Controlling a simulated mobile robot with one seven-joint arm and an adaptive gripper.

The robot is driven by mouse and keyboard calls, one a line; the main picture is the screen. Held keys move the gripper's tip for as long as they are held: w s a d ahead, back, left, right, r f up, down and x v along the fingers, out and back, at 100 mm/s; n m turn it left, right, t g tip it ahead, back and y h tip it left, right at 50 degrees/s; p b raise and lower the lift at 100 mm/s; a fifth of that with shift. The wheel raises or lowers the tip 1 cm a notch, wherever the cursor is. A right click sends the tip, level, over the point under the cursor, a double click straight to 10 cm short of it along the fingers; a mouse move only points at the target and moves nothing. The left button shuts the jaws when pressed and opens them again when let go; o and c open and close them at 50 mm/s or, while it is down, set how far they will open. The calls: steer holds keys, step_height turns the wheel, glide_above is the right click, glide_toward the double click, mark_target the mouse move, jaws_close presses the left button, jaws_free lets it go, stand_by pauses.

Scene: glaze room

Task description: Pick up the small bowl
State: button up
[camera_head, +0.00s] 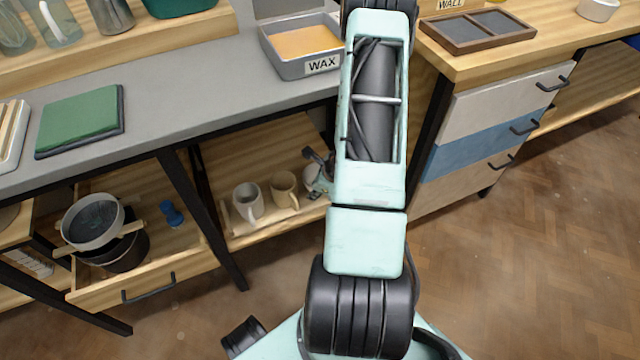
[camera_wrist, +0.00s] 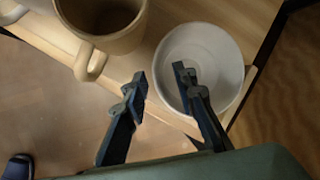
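The small bowl (camera_wrist: 222,62) is white and round and stands upright on the wooden shelf in the wrist view, near the shelf's front edge. My gripper (camera_wrist: 160,83) is open around the bowl's near-left wall. One finger reaches over the bowl's inside and the other is outside its rim. Nothing is held, and I cannot tell whether a finger touches the wall.
A tan mug (camera_wrist: 112,38) stands close left of the bowl. In the head view a pale mug (camera_head: 247,203) and a tan mug (camera_head: 285,191) share the low shelf (camera_head: 275,222). The grey worktop (camera_head: 215,90) with a wax tray (camera_head: 300,67) is above. A drawer unit (camera_head: 490,130) stands right.

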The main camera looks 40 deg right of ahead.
steer(key=shift+c, duration=0.2)
jaws_close()
stand_by(0.3)
steer(key=shift+w+r, duration=0.1)
steer(key=shift+r, duration=0.3)
step_height(320, 180, up, 2)
steer(key=shift+r+p, duration=0.2)
steer(key=shift+p, duration=0.6)
steer(key=s+a+r+p, duration=0.1)
steer(key=s+r, duration=0.4)
steer(key=s, duration=0.2)
steer(key=s+a+r+p, duration=0.1)
steer(key=s+r+p, duration=0.1)
steer(key=s+r, duration=0.2)
steer(key=s, duration=0.3)
steer(key=shift+r, duration=0.35)
